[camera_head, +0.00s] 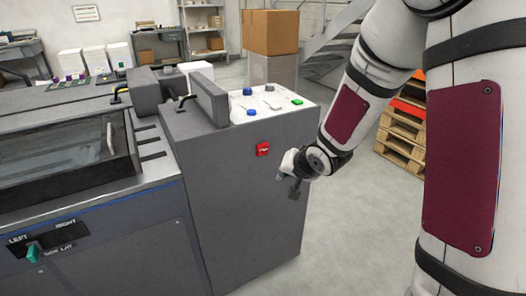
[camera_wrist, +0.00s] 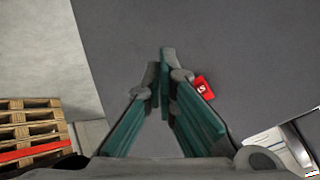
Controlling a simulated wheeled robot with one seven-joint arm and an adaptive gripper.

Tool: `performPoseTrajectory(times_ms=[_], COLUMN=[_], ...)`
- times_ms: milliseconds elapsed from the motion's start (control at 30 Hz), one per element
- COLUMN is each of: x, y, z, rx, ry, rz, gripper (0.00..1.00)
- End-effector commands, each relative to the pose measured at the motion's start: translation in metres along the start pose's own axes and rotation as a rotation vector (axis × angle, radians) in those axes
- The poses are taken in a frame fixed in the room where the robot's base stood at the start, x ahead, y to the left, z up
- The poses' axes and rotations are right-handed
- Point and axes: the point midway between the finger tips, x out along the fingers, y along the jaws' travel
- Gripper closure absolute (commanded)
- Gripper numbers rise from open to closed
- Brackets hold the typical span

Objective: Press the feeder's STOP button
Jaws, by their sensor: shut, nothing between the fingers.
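The red STOP button plate (camera_head: 263,149) sits on the front face of the grey feeder cabinet (camera_head: 240,200), just below its top panel. My gripper (camera_head: 293,190) is in front of that cabinet, to the right of and lower than the red plate in the head view. In the wrist view the gripper's fingers (camera_wrist: 163,58) are shut with nothing between them. The red plate (camera_wrist: 204,87) shows just right of the fingertips, partly covered by a finger. Only part of its white lettering is readable. The fingers look apart from it, but the exact gap is hard to tell.
The cabinet's sloped white panel (camera_head: 270,104) carries blue, grey and green buttons. A glass-covered machine bed (camera_head: 60,150) lies to the left. Wooden pallets (camera_head: 400,140) stand behind my arm, also visible in the wrist view (camera_wrist: 30,120). The floor right of the cabinet is clear.

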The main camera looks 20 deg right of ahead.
Motion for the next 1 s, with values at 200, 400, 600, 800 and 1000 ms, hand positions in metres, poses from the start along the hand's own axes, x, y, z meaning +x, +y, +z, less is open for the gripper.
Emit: performPoseTrajectory(times_ms=[200, 400, 600, 800, 1000], x=[0.008, 0.026, 0.043, 0.055, 0.061], y=[-0.005, -0.018, -0.032, -0.041, -0.044], z=[-0.005, -0.018, -0.031, -0.041, -0.044], rx=[-0.002, -0.003, -0.002, -0.001, -0.001], ry=[0.000, 0.000, 0.001, 0.001, 0.000], rz=[0.000, -0.001, 0.000, 0.001, 0.001], gripper=[1.00, 1.00, 1.00, 1.00, 1.00])
